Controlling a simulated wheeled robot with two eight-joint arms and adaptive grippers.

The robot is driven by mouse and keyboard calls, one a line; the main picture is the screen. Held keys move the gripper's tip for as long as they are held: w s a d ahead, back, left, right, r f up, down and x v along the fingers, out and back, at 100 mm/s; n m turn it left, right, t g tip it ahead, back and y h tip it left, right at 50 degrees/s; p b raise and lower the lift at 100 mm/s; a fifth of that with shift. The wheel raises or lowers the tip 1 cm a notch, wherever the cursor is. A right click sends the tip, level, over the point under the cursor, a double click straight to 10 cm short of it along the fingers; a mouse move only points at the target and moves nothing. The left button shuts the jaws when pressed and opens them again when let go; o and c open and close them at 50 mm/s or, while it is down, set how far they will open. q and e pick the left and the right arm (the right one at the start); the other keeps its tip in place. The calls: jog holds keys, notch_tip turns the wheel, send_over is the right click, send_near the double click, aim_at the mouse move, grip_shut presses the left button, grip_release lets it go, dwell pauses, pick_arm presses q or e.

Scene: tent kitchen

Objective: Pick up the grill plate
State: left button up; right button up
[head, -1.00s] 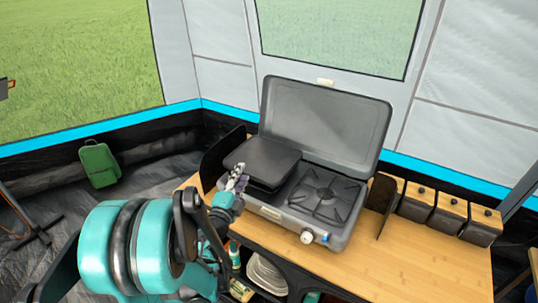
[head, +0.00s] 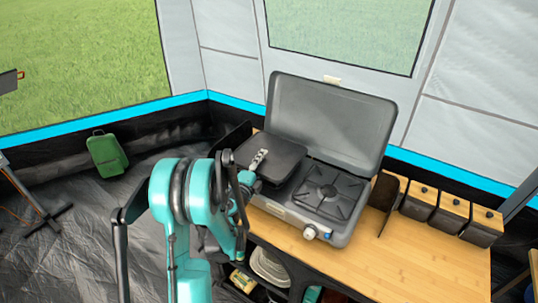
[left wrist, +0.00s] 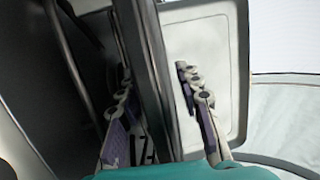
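The grill plate (head: 284,155) is a dark, flat, square slab on the left half of the grey camping stove (head: 345,222). My left gripper (head: 258,160) is at the plate's near left side, with one finger showing above its top. In the left wrist view, the plate (left wrist: 150,45) appears edge-on as a dark band between the two fingers of the left gripper (left wrist: 155,85). The fingers are apart, and a gap shows between the plate and the right-hand finger. Contact on the other side is unclear. My right gripper is in neither view.
The stove's raised lid (head: 330,120) stands behind the plate. A bare burner (head: 326,190) is to the right. The wooden counter (head: 400,255) is clear at front right, with several dark containers (head: 452,210) at its back. A green bag (head: 107,154) is on the floor at left.

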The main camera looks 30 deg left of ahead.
pick_arm(q)
jog(key=shift+w+a, duration=0.15)
jog(key=shift+w, duration=0.8)
grip_shut()
